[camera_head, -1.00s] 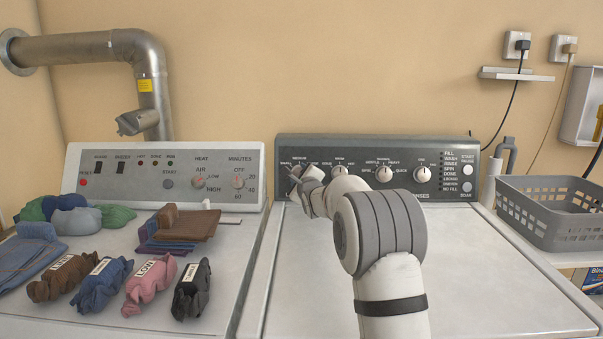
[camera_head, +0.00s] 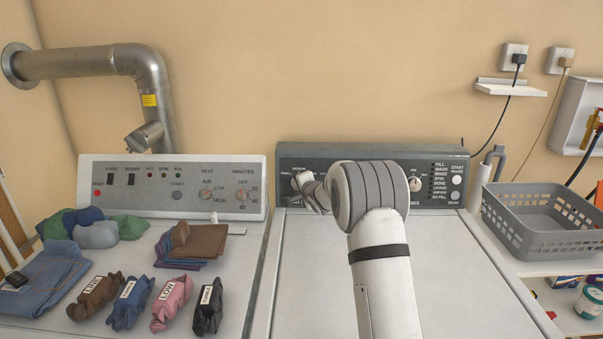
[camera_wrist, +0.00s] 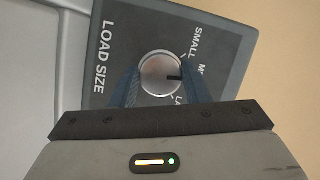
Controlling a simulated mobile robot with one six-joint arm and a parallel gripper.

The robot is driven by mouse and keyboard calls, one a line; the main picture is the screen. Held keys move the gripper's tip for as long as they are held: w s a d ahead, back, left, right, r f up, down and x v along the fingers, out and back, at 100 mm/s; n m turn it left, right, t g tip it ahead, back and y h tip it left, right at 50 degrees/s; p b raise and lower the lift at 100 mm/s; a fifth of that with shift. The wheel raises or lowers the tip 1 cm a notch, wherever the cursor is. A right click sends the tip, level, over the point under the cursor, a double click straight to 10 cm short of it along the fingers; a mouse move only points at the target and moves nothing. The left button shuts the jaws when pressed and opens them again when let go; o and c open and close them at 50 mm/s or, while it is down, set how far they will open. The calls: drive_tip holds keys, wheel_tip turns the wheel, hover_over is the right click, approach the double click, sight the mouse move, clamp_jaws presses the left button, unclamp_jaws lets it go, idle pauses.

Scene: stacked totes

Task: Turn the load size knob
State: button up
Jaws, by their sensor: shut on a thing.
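The load size knob (camera_wrist: 158,66) is a round silver knob with a dark pointer mark, on a dark panel reading LOAD SIZE. In the wrist view my gripper (camera_wrist: 160,84) has one dark blue finger on each side of the knob and is shut on it. The pointer mark faces picture right, between the SMALL label and the partly hidden label beginning LA; the label beginning M is cut off by a finger. In the head view my gripper (camera_head: 307,184) is at the left end of the washer's control panel (camera_head: 290,158), mostly covering the knob.
My arm hides the panel's middle knobs. Another knob (camera_head: 415,184) shows to the right. A dryer panel (camera_head: 150,207) stands left, with folded clothes (camera_head: 196,243) and several labelled cloth bundles (camera_head: 172,303) before it. A grey basket (camera_head: 530,240) is at right. The washer lid (camera_head: 300,290) is clear.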

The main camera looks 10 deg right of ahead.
drive_tip(key=n+p, duration=0.2)
drive_tip(key=n+g+p, duration=0.1)
drive_tip(key=n, duration=0.1)
drive_tip(key=shift+a+r+g+h+p, duration=0.1)
drive_tip(key=shift+g+h+p, duration=0.2)
drive_tip(key=shift+h+p, duration=0.1)
drive_tip(key=shift+n+g+h, duration=0.5)
drive_tip(key=shift+n+h, duration=0.1)
drive_tip(key=shift+n, duration=1)
drive_tip(key=o, duration=1)
drive_tip(key=shift+c, duration=0.2)
drive_tip(key=b+v, duration=0.1)
drive_tip(key=v, duration=0.6)
drive_tip(key=shift+s, duration=0.35)
drive_tip(key=shift+r, duration=0.1)
